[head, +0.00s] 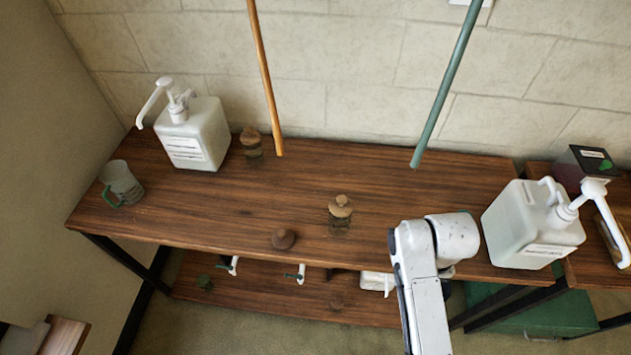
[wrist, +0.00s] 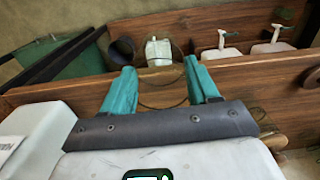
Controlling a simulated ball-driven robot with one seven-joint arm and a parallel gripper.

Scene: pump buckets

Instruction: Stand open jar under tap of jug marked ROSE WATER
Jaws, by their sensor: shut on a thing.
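In the wrist view my gripper (wrist: 160,70) has its two teal fingers around a clear glass jar (wrist: 162,94), whose curved outlines show between them. In the head view my wrist hides the gripper and jar, at the table's front edge. A white pump jug (head: 202,132) stands at the back left of the table. Another (head: 530,225) stands at the right, close to my wrist. Both have labels too small to read. More white jugs are on the lower shelf, one (head: 377,283) partly hidden; two (wrist: 222,55) (wrist: 272,48) show in the wrist view. I cannot tell which is marked ROSE WATER.
A green box (head: 540,312) is below right.

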